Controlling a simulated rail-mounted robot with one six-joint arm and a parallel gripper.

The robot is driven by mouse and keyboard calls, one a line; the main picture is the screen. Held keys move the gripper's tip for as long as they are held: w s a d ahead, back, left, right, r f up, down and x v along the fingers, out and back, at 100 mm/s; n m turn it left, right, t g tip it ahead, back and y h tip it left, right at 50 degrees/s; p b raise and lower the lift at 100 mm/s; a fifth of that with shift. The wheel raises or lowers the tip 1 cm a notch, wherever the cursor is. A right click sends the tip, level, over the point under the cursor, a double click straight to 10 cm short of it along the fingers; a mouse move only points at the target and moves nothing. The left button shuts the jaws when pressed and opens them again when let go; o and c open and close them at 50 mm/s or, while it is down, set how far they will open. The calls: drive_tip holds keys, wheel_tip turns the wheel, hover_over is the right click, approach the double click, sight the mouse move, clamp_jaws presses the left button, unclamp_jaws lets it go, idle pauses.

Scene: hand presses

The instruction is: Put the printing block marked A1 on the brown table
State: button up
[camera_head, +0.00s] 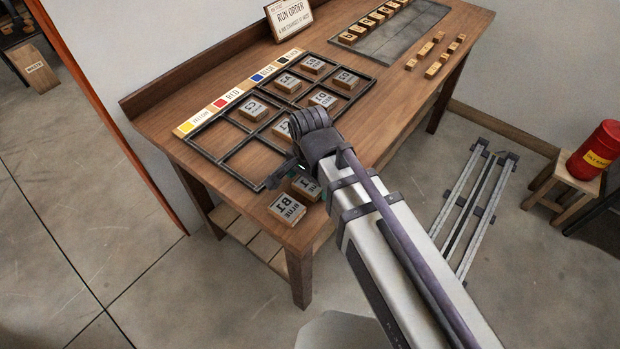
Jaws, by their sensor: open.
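The brown table (215,70) carries a dark frame (222,162) of square cells with several wooden printing blocks in it. A block that reads like B1 (287,208) lies on the table's front end, outside the frame. A second block (306,187) lies just behind it, partly covered by my gripper; its mark is only partly readable, so I cannot tell if it is A1. My gripper (298,180) is open, low over the front end of the table, close above this second block. My arm hides part of the table's right side.
A colour strip (238,93) runs along the frame's back edge. A run order sign (289,16) stands behind it. A grey tray (405,32) with wooden pieces and several loose pieces (433,70) are at the far end. A red can (597,148) sits on a stool at right.

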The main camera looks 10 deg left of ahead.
wheel_tip(320, 180, up, 12)
drive_tip(key=p, duration=1.1)
drive_tip(key=shift+p, duration=0.4)
drive_tip(key=w+d+n, duration=0.2)
drive_tip(key=d+n, duration=0.3)
drive_tip(key=d, duration=2.2)
